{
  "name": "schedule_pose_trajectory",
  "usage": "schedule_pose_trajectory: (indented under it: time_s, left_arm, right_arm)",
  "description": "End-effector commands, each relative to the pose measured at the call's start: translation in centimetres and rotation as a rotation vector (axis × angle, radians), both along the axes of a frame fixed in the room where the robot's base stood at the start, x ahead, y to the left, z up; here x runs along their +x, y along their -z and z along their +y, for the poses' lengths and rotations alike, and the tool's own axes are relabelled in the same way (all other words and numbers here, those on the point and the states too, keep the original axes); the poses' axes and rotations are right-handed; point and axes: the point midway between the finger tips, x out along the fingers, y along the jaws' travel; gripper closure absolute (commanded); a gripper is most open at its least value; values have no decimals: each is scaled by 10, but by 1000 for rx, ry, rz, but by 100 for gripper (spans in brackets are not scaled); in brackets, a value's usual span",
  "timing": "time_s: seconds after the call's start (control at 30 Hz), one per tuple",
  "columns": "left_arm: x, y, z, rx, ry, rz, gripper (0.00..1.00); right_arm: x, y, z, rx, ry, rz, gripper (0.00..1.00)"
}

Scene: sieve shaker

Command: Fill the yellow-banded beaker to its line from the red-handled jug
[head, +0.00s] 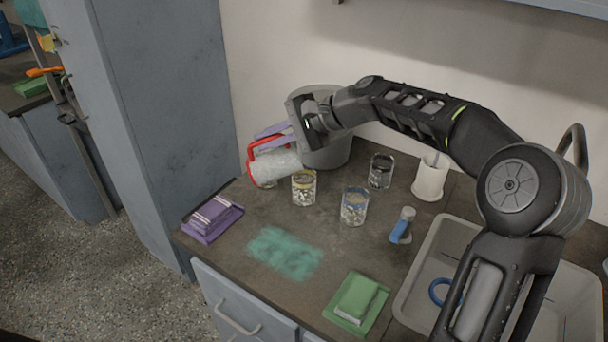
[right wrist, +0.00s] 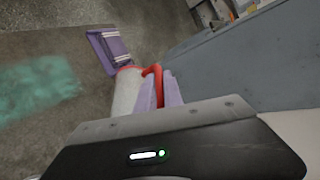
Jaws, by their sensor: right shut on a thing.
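The red-handled jug (head: 277,166) is pale and speckled, and it is tipped well over onto its side in the air. Its red-ringed end points left, and its other end is close to the yellow-banded beaker (head: 304,188). That beaker stands upright on the bench with pale, lumpy contents; I cannot tell their level against its line. My right gripper (head: 265,141), with purple fingers, is shut on the jug's red handle. In the right wrist view the jug (right wrist: 125,93) partly shows beyond the gripper. My left gripper is not in view.
A blue-banded beaker (head: 354,206) and a dark-banded beaker (head: 381,171) stand to the right. A grey bin (head: 327,150) is behind the jug.

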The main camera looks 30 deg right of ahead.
Motion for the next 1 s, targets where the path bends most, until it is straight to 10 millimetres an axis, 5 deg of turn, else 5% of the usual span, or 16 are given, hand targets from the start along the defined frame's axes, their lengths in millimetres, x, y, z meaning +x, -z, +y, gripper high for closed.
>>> schedule_pose_trajectory:
  time_s: [0.83,1.0]
  left_arm:
    - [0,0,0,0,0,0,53]
    - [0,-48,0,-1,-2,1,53]
  right_arm:
    - [0,-2,-1,7,0,-3,100]
    - [2,-18,12,-97,-8,28,100]
